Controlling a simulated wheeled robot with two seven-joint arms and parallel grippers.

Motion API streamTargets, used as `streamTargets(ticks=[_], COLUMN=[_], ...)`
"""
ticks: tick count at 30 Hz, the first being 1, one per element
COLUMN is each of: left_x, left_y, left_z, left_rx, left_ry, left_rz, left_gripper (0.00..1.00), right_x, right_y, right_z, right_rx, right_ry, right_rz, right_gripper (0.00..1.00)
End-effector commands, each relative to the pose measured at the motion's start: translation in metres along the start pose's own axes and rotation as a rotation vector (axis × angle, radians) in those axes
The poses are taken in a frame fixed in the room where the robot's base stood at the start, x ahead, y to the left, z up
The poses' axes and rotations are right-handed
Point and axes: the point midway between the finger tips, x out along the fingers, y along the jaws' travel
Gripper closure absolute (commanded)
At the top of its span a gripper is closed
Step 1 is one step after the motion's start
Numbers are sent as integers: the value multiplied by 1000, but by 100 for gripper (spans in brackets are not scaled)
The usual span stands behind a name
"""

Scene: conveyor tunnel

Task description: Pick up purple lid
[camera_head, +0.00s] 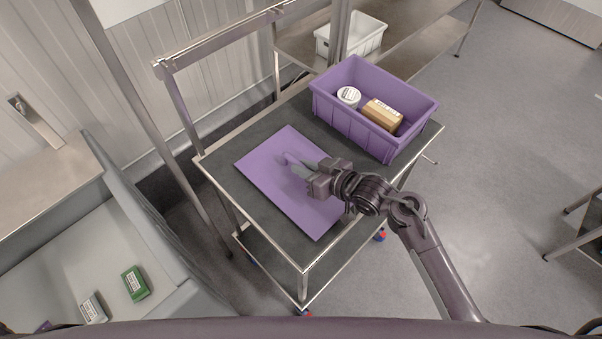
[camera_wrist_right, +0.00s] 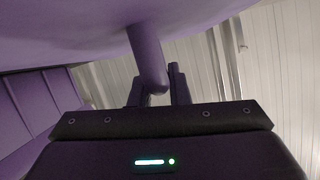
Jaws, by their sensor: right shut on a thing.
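The purple lid (camera_head: 262,170) is a flat rectangular panel, level over the dark top of the cart; I cannot tell whether it rests on it or is slightly raised. A looped handle stands up from its middle. My right gripper (camera_head: 303,168) is at this handle, its arm coming in from the lower right. In the right wrist view the lid's surface (camera_wrist_right: 60,25) fills the top, and the purple handle (camera_wrist_right: 147,60) sits between the closed fingers (camera_wrist_right: 158,88). My left gripper is not in view.
A purple crate (camera_head: 335,109) stands open on the cart (camera_head: 225,178), behind and right of the lid, holding a white round container (camera_head: 348,95) and a brown box (camera_head: 382,115). A conveyor (camera_head: 75,240) with small boxes is at lower left. A white bin (camera_head: 352,35) sits on a bench behind.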

Motion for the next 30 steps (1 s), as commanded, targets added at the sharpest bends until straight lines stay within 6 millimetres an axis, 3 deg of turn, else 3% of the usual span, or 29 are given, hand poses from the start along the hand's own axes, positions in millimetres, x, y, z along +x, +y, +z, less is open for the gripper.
streamTargets(ticks=[6, 11, 24, 30], left_x=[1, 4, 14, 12], left_y=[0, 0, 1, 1], left_z=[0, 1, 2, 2], left_rx=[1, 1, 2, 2], left_ry=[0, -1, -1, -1], left_rz=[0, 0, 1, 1], left_gripper=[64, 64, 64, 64], right_x=[-2, -8, -52, -67], right_y=[0, -3, -26, -34], right_z=[-4, -20, -128, -163], right_rx=[-1, -4, -8, -5], right_ry=[1, 4, 7, 4], right_rz=[0, 1, 1, 1], right_gripper=[100, 100, 100, 100])
